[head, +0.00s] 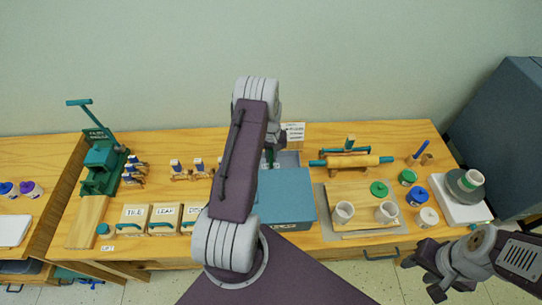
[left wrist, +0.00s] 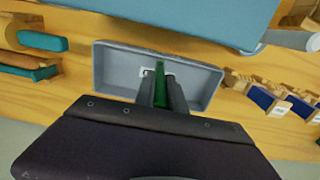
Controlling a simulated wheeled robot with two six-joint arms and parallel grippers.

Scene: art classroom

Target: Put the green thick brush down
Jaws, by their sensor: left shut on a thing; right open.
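The green thick brush (left wrist: 160,72) shows in the left wrist view as a narrow green piece between the fingers of my left gripper (left wrist: 163,84). My left gripper is shut on it, over the grey tray (left wrist: 112,68). I cannot tell whether the brush touches the tray floor. In the head view the tray (head: 290,158) sits behind the blue-teal box, and my left arm hides most of the gripper and brush. My right gripper (head: 428,272) is open and empty, off the table's front edge at the lower right.
The blue-teal box (head: 287,197) stands directly in front of the tray. A rolling pin (head: 350,161) lies to the right, with cups and paint jars beyond. Wooden stamp blocks (head: 163,215) and a green press (head: 103,160) stand to the left. A sign card (head: 294,131) stands behind the tray.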

